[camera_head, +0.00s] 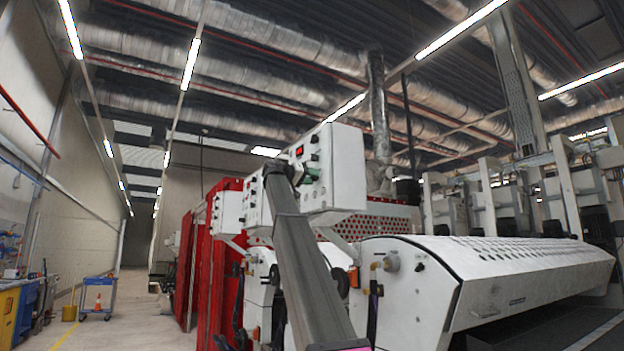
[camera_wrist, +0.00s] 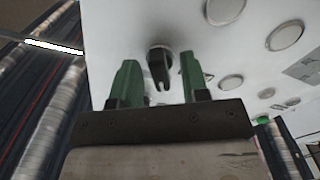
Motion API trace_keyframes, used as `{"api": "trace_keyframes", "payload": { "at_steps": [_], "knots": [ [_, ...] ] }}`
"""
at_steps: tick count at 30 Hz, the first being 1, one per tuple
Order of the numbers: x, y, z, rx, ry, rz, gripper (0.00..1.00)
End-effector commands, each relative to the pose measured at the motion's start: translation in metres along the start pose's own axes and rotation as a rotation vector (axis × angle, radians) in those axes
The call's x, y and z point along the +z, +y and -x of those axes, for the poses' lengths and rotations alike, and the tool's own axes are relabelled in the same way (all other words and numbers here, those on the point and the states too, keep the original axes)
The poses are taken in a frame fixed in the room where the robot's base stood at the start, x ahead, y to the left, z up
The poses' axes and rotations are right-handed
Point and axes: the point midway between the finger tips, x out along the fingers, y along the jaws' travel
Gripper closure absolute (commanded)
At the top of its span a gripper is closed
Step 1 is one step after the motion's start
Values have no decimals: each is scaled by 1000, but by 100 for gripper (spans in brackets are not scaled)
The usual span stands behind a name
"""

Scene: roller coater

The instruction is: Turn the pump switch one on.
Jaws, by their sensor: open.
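A black rotary switch (camera_wrist: 158,65) on a pale panel (camera_wrist: 120,40) shows in the wrist view; I take it as pump switch one, though no label is readable. My gripper (camera_wrist: 160,72) has two green fingers, apart, one on each side of the switch in the picture. Whether they touch it or how deep they reach cannot be told. In the head view, my gripper (camera_head: 306,174) is at the face of the white control box (camera_head: 340,165), small and partly hidden by my arm.
Several round silver buttons (camera_wrist: 285,35) and a green button (camera_wrist: 264,119) are on the panel to the right. A smaller white box (camera_head: 256,203) stands left of the control box. A white machine cover (camera_head: 480,275) lies below right. Open floor (camera_head: 130,320) is at left.

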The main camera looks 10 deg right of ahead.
Motion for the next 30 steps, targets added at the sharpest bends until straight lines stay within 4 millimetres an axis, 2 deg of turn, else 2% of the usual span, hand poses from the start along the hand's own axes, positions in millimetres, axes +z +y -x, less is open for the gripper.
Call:
{"api": "trace_keyframes", "payload": {
  "at_steps": [11,12,15,23,30],
  "knots": [
    [0,0,-5,-1,0,0,58],
    [0,0,-5,-1,0,0,72],
    [0,0,-5,-1,0,0,100],
    [0,0,-5,-1,0,-8,100],
    [0,0,-5,-1,0,-89,100]
  ]
}}
